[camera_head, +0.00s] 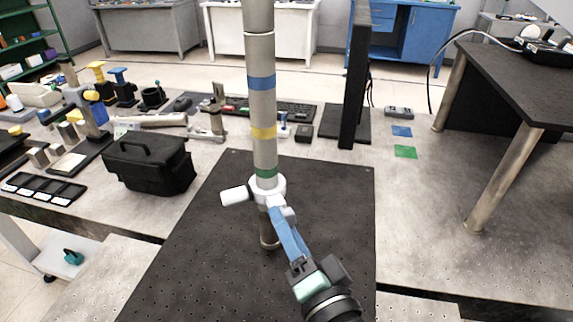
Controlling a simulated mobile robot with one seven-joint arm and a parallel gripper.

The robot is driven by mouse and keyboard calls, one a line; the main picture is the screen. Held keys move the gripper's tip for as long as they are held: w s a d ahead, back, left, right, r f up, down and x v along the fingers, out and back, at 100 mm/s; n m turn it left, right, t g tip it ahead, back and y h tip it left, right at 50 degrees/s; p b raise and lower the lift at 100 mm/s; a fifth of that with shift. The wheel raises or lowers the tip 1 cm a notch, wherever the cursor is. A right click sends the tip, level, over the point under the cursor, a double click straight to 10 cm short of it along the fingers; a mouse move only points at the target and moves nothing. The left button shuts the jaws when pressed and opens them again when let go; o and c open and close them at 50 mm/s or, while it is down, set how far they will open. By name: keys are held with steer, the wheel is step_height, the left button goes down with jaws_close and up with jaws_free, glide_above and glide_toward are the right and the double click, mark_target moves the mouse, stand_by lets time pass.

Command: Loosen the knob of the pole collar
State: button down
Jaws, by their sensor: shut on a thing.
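The pole (262,110) stands upright on a black perforated board, with blue, yellow and green bands. The white pole collar (267,188) is around it just below the green band. A white cylindrical part (235,195) sticks out from the collar to the left. My gripper (282,216) comes up from the lower right, its blue fingers reaching the collar's front right side. It is shut on the collar's small pale knob (290,214), which is partly hidden by the fingers.
The black board (200,270) is clear around the pole's foot. A black bag (148,162) stands to the left. A dark upright panel (354,90) stands behind to the right. Tools and a keyboard (270,108) lie behind the pole. A dark table (520,85) is at the right.

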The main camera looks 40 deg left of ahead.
stand_by(0.3)
steer(key=shift+c, duration=2.2)
jaws_free()
steer(key=b+v, duration=0.1)
steer(key=v, duration=1.2)
